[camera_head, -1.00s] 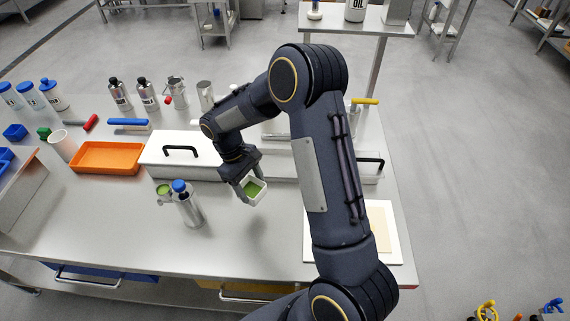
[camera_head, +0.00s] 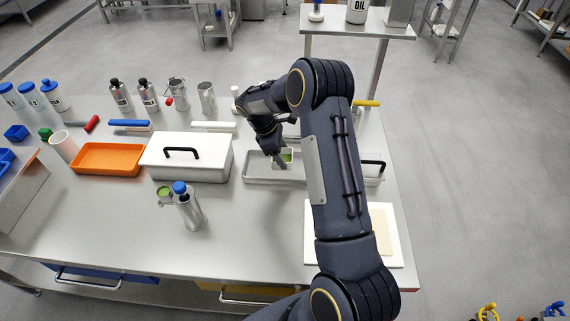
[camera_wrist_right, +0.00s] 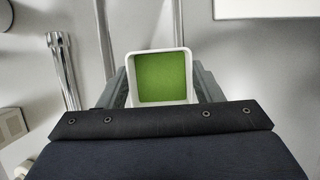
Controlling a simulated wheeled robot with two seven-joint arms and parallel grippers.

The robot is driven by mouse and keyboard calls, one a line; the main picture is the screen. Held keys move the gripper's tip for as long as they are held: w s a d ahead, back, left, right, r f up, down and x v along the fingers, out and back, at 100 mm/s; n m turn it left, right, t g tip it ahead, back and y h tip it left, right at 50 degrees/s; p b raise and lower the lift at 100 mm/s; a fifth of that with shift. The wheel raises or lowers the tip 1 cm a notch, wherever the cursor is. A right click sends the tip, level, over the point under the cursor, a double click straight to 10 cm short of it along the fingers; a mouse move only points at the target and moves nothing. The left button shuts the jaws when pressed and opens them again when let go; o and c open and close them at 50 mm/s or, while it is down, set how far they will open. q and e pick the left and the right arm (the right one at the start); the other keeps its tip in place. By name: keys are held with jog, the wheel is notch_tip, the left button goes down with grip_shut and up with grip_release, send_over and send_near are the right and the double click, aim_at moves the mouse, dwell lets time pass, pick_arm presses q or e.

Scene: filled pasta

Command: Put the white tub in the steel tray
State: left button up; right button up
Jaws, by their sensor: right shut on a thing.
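The white tub (camera_head: 287,157) with green contents is held by my right gripper (camera_head: 279,161). In the right wrist view the tub (camera_wrist_right: 160,77) sits upright between the two fingers (camera_wrist_right: 160,90), which are shut on its sides. The steel tray (camera_head: 262,182) lies on the table, partly hidden behind my right arm. In the head view the tub and fingertips appear over the tray's left part; whether the tub touches the tray I cannot tell. My left gripper is not in view.
A white lidded box (camera_head: 190,163) with a black handle stands just left of the tray. A steel bottle with a blue cap (camera_head: 188,205) stands in front of it. An orange tray (camera_head: 107,158) is farther left. A white board (camera_head: 395,245) lies at the front right.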

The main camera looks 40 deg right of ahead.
aim_at(286, 157)
jog(key=f, duration=0.1)
jog(key=w+d+f, duration=0.1)
jog(key=d+f+b, duration=0.1)
jog(key=shift+w, duration=0.25)
jog(key=f+b, duration=0.1)
jog(key=f, duration=0.1)
jog(key=f+b, duration=0.1)
jog(key=shift+w+d+f, duration=0.15)
jog(key=shift+d+f, duration=0.05)
jog(key=shift+f, duration=0.15)
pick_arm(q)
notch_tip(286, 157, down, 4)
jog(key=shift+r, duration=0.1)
pick_arm(e)
jog(key=shift+r, duration=0.1)
jog(key=o, duration=0.5)
jog(key=shift+f, duration=0.2)
jog(key=o, duration=0.5)
jog(key=shift+c, duration=0.2)
